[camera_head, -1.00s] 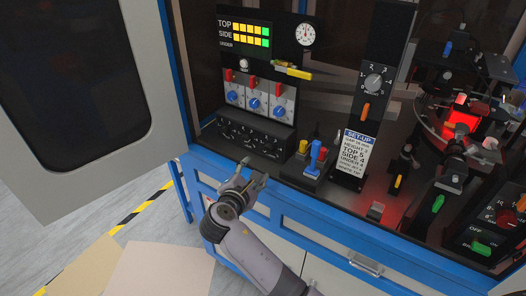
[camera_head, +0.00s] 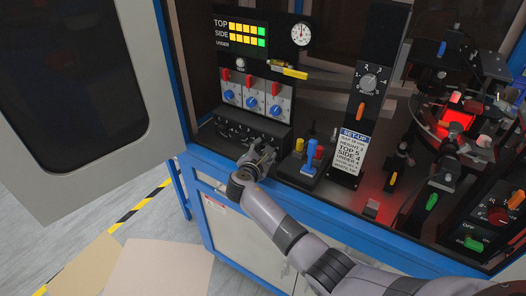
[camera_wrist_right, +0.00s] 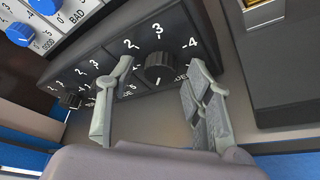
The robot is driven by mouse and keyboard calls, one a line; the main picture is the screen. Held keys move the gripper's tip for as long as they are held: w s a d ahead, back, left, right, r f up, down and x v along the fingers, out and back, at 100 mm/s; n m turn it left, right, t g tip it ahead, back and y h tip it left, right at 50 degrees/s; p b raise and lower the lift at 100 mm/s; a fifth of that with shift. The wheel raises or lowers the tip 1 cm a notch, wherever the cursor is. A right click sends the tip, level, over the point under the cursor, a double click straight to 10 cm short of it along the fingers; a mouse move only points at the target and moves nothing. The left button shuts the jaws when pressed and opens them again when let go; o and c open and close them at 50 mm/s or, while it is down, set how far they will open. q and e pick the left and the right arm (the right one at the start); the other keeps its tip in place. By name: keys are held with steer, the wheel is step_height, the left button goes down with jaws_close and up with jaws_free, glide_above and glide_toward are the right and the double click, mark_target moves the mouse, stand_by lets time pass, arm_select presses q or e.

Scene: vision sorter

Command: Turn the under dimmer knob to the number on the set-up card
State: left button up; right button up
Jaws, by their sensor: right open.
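The set-up card (camera_head: 350,150) stands on the deck in the head view; its small print seems to read UNDER 4. The black dimmer panel (camera_head: 228,118) sits below the blue-knob switches. In the right wrist view, a black dimmer knob (camera_wrist_right: 158,67) with numbers around it lies between the fingertips of my right gripper (camera_wrist_right: 160,75). The fingers are open and stand on either side of it, with no clear contact. The knob's label is partly hidden by a finger, and its pointer is hard to read. My right gripper (camera_head: 262,155) also shows before the panel's right end. My left gripper is out of view.
The display (camera_head: 249,34) has lit bars for TOP and SIDE, none visible for UNDER. Red and blue switches (camera_head: 253,98) sit just above the panel. A blue-handled block (camera_head: 310,160) stands to the right. A yellow-and-black part (camera_head: 288,71) juts out above.

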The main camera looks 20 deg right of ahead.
steer(key=shift+c, duration=0.3)
jaws_close()
steer(key=m+t+b, duration=0.1)
steer(key=b, duration=0.2)
steer(key=shift+f+m, duration=0.3)
steer(key=shift+f, duration=0.1)
steer(key=shift+s+r+m+b, duration=0.1)
steer(key=shift+r+m+b, duration=0.15)
steer(key=shift+b, duration=0.2)
steer(key=shift+o, duration=0.3)
jaws_free()
